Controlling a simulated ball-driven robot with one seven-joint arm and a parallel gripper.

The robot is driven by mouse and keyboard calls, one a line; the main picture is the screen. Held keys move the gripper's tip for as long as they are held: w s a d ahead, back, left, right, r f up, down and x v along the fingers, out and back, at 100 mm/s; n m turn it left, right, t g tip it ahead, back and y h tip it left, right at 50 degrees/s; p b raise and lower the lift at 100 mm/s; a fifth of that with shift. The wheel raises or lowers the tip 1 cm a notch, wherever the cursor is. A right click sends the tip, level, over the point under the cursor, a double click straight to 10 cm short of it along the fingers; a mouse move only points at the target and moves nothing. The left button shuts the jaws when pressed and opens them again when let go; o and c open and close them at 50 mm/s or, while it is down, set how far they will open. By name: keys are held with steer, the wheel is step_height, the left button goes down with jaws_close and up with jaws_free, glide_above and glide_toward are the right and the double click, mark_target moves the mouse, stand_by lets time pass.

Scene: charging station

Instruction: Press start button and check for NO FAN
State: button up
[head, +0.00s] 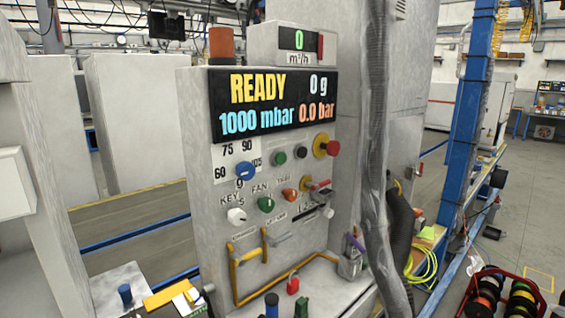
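A grey control panel (222,262) stands in the middle of the head view. Its black display (273,103) reads READY, 0 g, 1000 mbar and 0.0 bar; NO FAN does not show on it. Below are a small green button (279,158), a black button (301,152) and a red mushroom button (333,148) on a yellow base. I cannot read a start label on any of them. A green knob (266,204) sits under the word FAN, beside a white knob (236,216) under KEY. My gripper is not in view.
A blue knob (245,170) sits on a numbered dial. A yellow pipe (237,279) runs along the panel's lower front. A thick grey hose (374,150) hangs just right of the panel. Cable reels (490,295) stand at lower right. Open floor (530,190) lies at the right.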

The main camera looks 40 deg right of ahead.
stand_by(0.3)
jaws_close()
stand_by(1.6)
